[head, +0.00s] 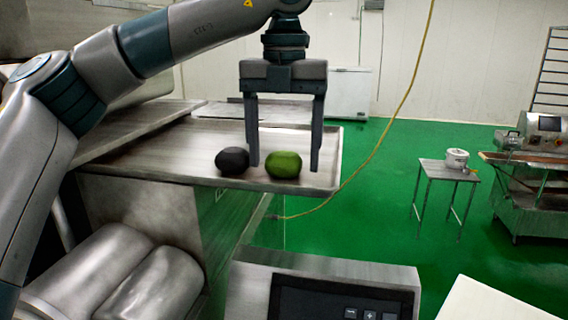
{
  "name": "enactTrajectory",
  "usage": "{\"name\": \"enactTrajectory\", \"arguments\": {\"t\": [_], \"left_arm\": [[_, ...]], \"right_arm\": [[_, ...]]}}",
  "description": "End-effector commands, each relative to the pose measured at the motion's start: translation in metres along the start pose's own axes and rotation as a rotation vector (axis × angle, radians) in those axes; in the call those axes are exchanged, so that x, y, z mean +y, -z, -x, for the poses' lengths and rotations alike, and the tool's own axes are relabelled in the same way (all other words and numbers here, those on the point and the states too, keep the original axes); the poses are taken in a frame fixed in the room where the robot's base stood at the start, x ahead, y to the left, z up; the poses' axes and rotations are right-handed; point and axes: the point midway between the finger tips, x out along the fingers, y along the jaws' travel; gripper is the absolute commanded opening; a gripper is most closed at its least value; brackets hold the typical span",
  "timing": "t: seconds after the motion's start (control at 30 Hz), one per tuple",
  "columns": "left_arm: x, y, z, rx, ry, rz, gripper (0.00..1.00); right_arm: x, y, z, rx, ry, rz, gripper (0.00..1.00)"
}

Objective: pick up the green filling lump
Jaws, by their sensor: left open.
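The green filling lump (283,165) sits on the metal tray-like table top (190,150), near its front right corner. A dark, nearly black lump (232,161) sits just left of it. My left gripper (284,166) points straight down over the green lump. Its two fingers are apart, one on each side of the green lump, with the left finger between the two lumps. The fingertips reach down to about the lump's height. I cannot tell whether either finger touches it. My right gripper is not in view.
A control panel (340,300) stands in front, below the table edge. Metal rollers (130,285) lie at the lower left. A yellow hose (383,140) hangs to the right of the table. A small table (447,172) with a white pot stands farther right on open green floor.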

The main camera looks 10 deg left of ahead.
Motion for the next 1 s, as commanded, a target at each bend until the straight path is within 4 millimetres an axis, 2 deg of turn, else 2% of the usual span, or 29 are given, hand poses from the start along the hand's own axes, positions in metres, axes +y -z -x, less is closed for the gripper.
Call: {"name": "enactTrajectory", "arguments": {"t": [0.07, 0.27, 0.73, 0.87, 1.0], "left_arm": [[0.0, 0.0, 0.0, 0.0, 0.0, 0.0, 0.7], [0.0, 0.0, 0.0, 0.0, 0.0, 0.0, 0.25], [0.0, 0.0, 0.006, -0.001, 0.0, 0.0, 0.24], [0.0, 0.0, 0.016, -0.002, 0.001, 0.002, 0.24], [-0.001, 0.0, 0.035, -0.003, 0.0, 0.002, 0.24]], "right_arm": [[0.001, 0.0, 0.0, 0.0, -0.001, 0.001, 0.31], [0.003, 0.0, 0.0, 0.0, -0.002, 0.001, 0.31], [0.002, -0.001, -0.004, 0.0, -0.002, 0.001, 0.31], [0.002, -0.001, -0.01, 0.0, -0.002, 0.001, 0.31], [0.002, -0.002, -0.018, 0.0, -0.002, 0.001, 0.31]]}}
